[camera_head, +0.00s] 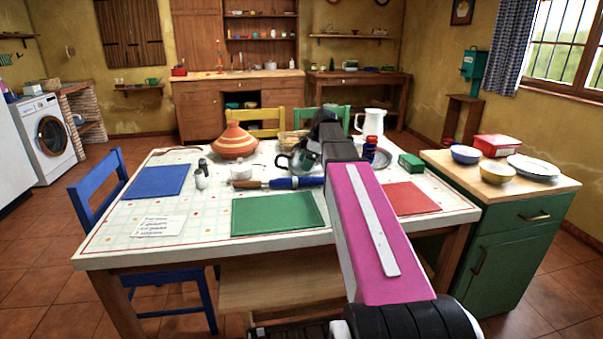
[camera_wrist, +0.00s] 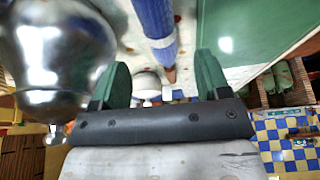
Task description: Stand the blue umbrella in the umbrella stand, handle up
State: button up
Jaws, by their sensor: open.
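The blue umbrella (camera_head: 292,183) lies flat on the table, its brown wooden handle (camera_head: 248,184) pointing left in the head view. In the wrist view the blue umbrella (camera_wrist: 158,28) runs down from the top edge, and its handle (camera_wrist: 170,74) lies in the gap seen between the fingers. My gripper (camera_wrist: 162,82) is open, with its two green fingers apart and nothing held. Any contact with the umbrella cannot be made out. In the head view my arm covers the gripper. I cannot make out an umbrella stand in either view.
A shiny metal pot (camera_wrist: 62,55) is close to the left finger. The table (camera_head: 120,243) also holds a green mat (camera_head: 278,214), a white bowl (camera_head: 254,172), a striped tagine (camera_head: 234,143) and a white jug (camera_head: 371,123). A green cabinet (camera_head: 510,230) stands at the right.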

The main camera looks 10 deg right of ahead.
aim_at(299, 179)
jog(key=shift+v, duration=0.95)
jog(key=shift+o, duration=0.5)
jog(key=shift+d+r, duration=0.25)
jog(key=shift+r, duration=0.05)
jog(key=shift+f, duration=0.1)
jog(key=shift+x, duration=5.4)
jog(key=shift+d, duration=0.15)
jog(key=c, duration=1.3)
